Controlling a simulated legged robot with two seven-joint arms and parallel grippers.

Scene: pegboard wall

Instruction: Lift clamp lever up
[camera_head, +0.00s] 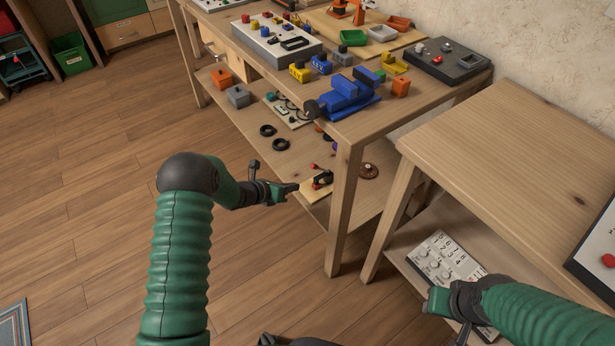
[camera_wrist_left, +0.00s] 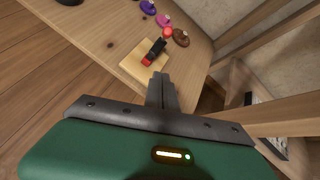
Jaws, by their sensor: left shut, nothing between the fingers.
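The toggle clamp (camera_head: 322,180) is black with red parts and sits on a light wooden plate (camera_head: 313,191) on the lower shelf of the workbench. In the left wrist view, the clamp (camera_wrist_left: 156,48) lies just beyond my fingertips, with a red end toward me and a red ball farther off. I cannot tell clearly how far its lever is raised. My left gripper (camera_head: 294,187) is shut and empty, close beside the clamp's plate; its fingers (camera_wrist_left: 162,78) point toward the clamp. My right gripper (camera_head: 452,312) is at the lower right; its fingertips are unclear.
A table leg (camera_head: 343,205) stands just right of the clamp. A brown disc (camera_head: 369,171) lies behind it, and black rings (camera_head: 268,130) lie farther left on the shelf. The tabletop above holds a blue vise (camera_head: 345,95). Open floor lies left of the shelf.

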